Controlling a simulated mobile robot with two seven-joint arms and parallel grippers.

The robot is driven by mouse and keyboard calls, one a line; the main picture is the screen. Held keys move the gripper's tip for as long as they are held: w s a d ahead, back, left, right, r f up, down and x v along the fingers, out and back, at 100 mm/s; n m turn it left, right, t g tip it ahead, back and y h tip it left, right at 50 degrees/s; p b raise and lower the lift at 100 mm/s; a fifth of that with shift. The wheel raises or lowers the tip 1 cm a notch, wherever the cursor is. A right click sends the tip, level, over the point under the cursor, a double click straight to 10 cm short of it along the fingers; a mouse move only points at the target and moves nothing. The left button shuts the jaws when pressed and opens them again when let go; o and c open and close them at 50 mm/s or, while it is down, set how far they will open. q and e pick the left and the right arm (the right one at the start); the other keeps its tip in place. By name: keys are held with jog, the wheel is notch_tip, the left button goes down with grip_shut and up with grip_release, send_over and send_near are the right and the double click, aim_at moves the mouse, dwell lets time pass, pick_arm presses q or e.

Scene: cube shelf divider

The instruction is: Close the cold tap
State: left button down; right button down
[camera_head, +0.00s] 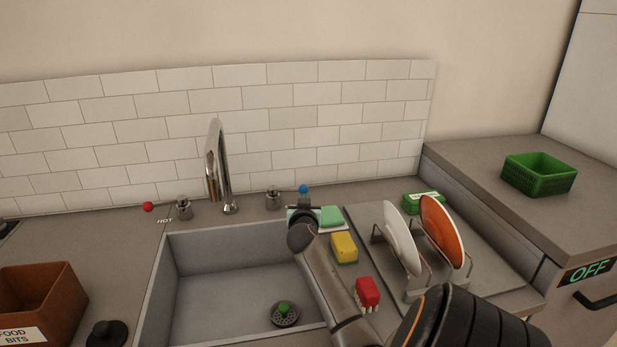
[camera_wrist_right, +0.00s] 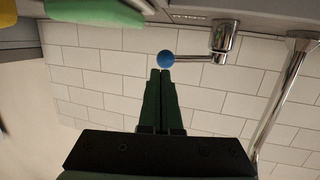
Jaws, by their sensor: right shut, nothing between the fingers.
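The cold tap (camera_head: 273,199) is a small chrome post right of the faucet. Its lever points right and ends in a blue ball (camera_head: 303,188). In the right wrist view, where the picture is upside down, the blue ball (camera_wrist_right: 166,59) sits just beyond the tips of my right gripper (camera_wrist_right: 161,73). The dark green fingers are together and empty. Whether the tips touch the ball I cannot tell. In the head view my right gripper (camera_head: 305,203) is just below the ball, largely hidden by my wrist. My left gripper is out of view.
The chrome faucet (camera_head: 215,165) arches over the grey sink (camera_head: 215,247). The hot tap (camera_head: 184,208) has a red-ended lever pointing left. A yellow sponge (camera_head: 344,247), a red brush (camera_head: 368,291) and a rack with plates (camera_head: 402,237) stand right of the sink. The tiled wall (camera_head: 290,115) is close behind.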

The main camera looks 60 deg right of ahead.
jog(key=v, duration=1)
jog(key=shift+s+d, duration=0.2)
jog(key=shift+s, duration=0.15)
